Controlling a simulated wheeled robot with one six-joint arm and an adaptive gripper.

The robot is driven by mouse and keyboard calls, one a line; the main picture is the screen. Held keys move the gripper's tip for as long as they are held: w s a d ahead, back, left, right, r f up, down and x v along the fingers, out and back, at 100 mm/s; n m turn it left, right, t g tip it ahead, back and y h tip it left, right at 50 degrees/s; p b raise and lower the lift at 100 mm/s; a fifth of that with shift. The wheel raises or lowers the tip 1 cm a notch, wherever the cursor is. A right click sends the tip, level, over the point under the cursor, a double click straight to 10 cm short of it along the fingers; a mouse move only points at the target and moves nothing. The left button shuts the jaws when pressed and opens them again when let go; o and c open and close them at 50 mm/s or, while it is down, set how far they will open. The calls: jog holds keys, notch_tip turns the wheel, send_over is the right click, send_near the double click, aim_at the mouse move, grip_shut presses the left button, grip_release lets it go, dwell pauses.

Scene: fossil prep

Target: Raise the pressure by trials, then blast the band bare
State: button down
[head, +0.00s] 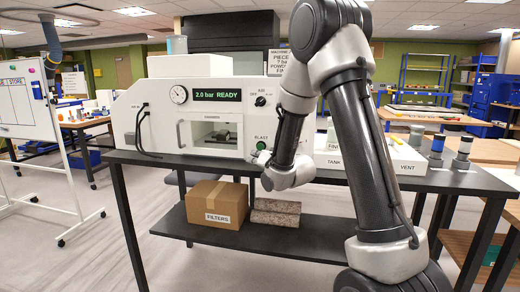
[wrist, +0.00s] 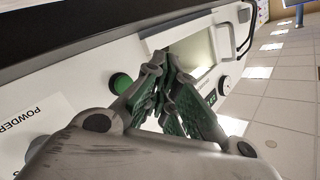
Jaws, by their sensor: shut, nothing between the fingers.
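The white blasting cabinet (head: 160,112) stands on a dark bench. Its green display (head: 218,95) reads "2.0 bar READY". A round gauge (head: 179,94) is left of the display, and the AIR knob (head: 260,101) is right of it. Behind the chamber window (head: 217,133) sits a dark piece; no band on it can be made out. My gripper (head: 258,158) is low at the cabinet front, close to the green BLAST button (head: 261,145). In the wrist view my gripper (wrist: 165,70) is shut and empty, with the green button (wrist: 120,83) beside its fingers, apparently apart from them.
A FILTERS box (head: 212,205) and a speckled block (head: 276,212) are on the lower shelf. A whiteboard (head: 28,105) stands left.

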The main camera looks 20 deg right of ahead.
jog(key=shift+w+d, duration=0.65)
jog(key=shift+w, duration=0.35)
jog(key=shift+w+d, duration=0.65)
jog(key=shift+w, duration=0.35)
jog(key=shift+w+d, duration=0.25)
jog(key=shift+w, duration=0.1)
jog(key=shift+w+d, duration=0.25)
jog(key=shift+w, duration=0.1)
dwell(0.6)
jog(key=shift+s, duration=0.1)
dwell(1.5)
jog(key=shift+s+a, duration=0.5)
jog(key=shift+s, duration=0.15)
jog(key=s+a, duration=0.1)
jog(key=s, duration=0.1)
jog(key=s+a, duration=0.1)
jog(key=s, duration=0.1)
jog(key=shift+a, duration=0.4)
